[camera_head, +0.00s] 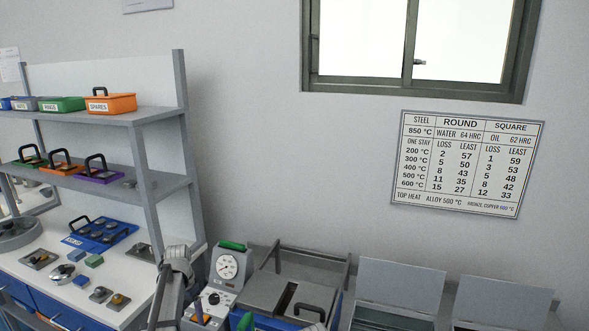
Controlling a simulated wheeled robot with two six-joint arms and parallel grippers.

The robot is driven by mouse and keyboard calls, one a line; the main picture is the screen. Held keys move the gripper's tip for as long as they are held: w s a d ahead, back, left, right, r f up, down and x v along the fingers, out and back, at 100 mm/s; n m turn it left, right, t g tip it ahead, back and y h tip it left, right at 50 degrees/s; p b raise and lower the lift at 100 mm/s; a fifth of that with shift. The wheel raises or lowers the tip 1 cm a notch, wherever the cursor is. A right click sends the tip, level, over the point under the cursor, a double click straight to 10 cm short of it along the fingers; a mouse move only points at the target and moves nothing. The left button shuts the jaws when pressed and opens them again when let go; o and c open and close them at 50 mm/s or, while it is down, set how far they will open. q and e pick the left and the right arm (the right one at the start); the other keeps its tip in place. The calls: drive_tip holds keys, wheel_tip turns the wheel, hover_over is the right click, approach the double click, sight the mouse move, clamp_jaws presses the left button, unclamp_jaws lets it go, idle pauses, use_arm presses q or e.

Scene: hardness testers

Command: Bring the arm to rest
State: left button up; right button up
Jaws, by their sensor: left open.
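My left arm rises from the bottom edge, left of centre, in front of the right end of the workbench. My left gripper (178,262) is at its upper end, small and grey; it is open, and I see nothing held in it. It appears just left of a grey tester with a round dial (229,267) and a green top; I cannot tell the depth gap between them. My right gripper is not in view.
A shelf unit (150,160) at left carries an orange box (110,103), a green box (62,104) and handled trays. A blue tray (100,233) and small parts lie on the white bench. Grey lidded bins (400,285) stand at lower right. A wall chart (467,163) hangs above.

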use_arm(q)
drive_tip(key=s+d+n, duration=0.2)
drive_tip(key=s+d, duration=0.6)
drive_tip(key=s, duration=0.3)
drive_tip(key=s+d+n, duration=0.2)
drive_tip(key=s+d, duration=0.6)
drive_tip(key=s, duration=0.4)
drive_tip(key=s+d+r+m+y+p, duration=0.1)
drive_tip(key=s+d+r+m+p, duration=0.2)
drive_tip(key=d, duration=0.7)
drive_tip(key=shift+s+m, duration=0.3)
drive_tip(key=shift+s, duration=0.25)
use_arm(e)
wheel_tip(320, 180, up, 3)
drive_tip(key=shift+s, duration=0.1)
